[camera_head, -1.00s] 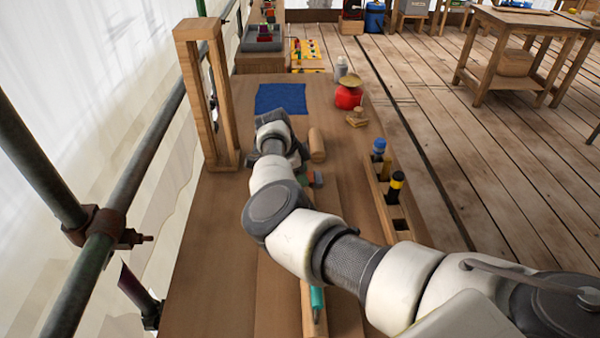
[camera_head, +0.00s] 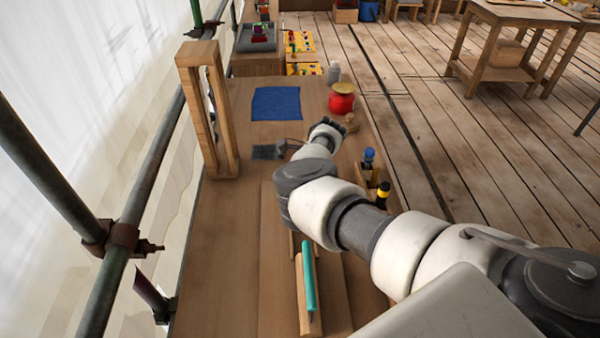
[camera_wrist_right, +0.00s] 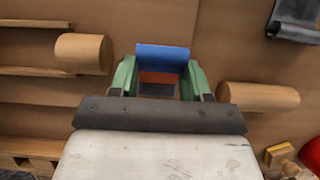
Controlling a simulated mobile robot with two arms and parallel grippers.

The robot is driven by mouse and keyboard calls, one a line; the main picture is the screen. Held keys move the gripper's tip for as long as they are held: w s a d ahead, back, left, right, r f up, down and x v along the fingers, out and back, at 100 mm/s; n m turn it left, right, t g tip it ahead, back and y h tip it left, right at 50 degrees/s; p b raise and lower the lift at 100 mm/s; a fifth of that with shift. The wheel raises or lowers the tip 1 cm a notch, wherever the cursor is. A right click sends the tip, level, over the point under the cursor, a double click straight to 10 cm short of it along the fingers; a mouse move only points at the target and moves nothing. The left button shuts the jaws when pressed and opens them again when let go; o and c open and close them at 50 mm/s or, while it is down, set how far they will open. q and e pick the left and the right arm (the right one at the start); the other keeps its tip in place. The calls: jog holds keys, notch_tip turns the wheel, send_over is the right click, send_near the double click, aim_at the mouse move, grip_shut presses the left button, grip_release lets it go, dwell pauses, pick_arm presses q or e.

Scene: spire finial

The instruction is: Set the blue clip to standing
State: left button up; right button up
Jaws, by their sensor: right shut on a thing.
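The blue clip (camera_wrist_right: 163,56) is between the green fingertips of my right gripper (camera_wrist_right: 160,72) in the right wrist view. The gripper is shut on it, with one finger at each side. The clip's blue face is uppermost in the picture, with an orange part just below it. Whether it touches the bench I cannot tell. In the head view my right arm hides the clip and the fingertips. My left gripper is in neither view.
A wooden cylinder (camera_wrist_right: 83,53) and another (camera_wrist_right: 257,96) flank the gripper. A dark grey piece (camera_head: 268,152) lies on the bench near a blue mat (camera_head: 276,103). A wooden frame (camera_head: 213,110) stands left. A red jar (camera_head: 341,102) stands beyond my arm. A teal tool (camera_head: 309,277) lies in front.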

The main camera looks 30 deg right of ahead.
jog(key=shift+s+d+r+t+y, duration=0.1)
jog(key=shift+d+t+y, duration=0.3)
jog(key=shift+y, duration=0.5)
jog(key=shift+s+d+t+y+b, duration=0.15)
jog(key=shift+d+t+y+b, duration=0.2)
jog(key=shift+y+b, duration=0.5)
jog(key=t+y+b, duration=0.1)
jog(key=y+b, duration=0.1)
jog(key=d+t+y+b, duration=0.1)
jog(key=y+b, duration=0.1)
jog(key=shift+s+d, duration=0.1)
jog(key=shift+s, duration=0.3)
jog(key=o, duration=0.9)
